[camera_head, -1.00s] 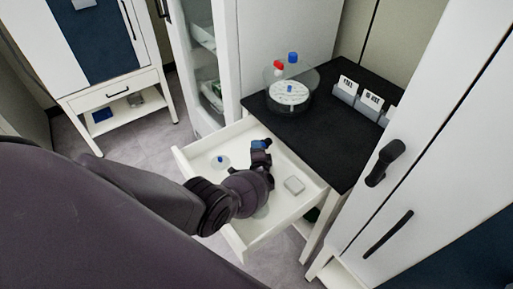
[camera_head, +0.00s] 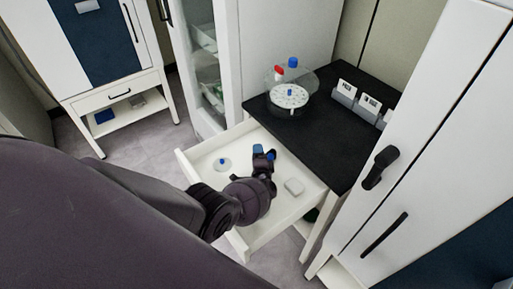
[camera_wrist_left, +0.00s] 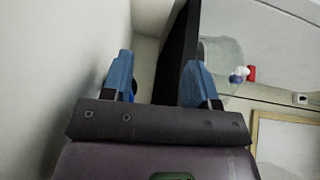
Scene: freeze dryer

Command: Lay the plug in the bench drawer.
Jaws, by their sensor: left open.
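The bench drawer (camera_head: 262,243) is pulled out, and its white inside shows. In it, to the left of my gripper, lies a pale round piece with a blue knob (camera_head: 222,163); I cannot tell whether it is the plug. My left gripper (camera_head: 264,153) is over the drawer with its blue-tipped fingers apart. In the wrist view the left gripper (camera_wrist_left: 158,82) has a clear gap between its fingers. A small dark-blue bit (camera_wrist_left: 133,90) shows beside its left finger; I cannot tell what it is. My right gripper is not in view.
On the black bench top (camera_head: 325,130) stand a clear round vessel (camera_head: 290,97) with red and blue knobs and several labelled holders (camera_head: 358,97). A tall white cabinet (camera_head: 440,130) stands close on the right.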

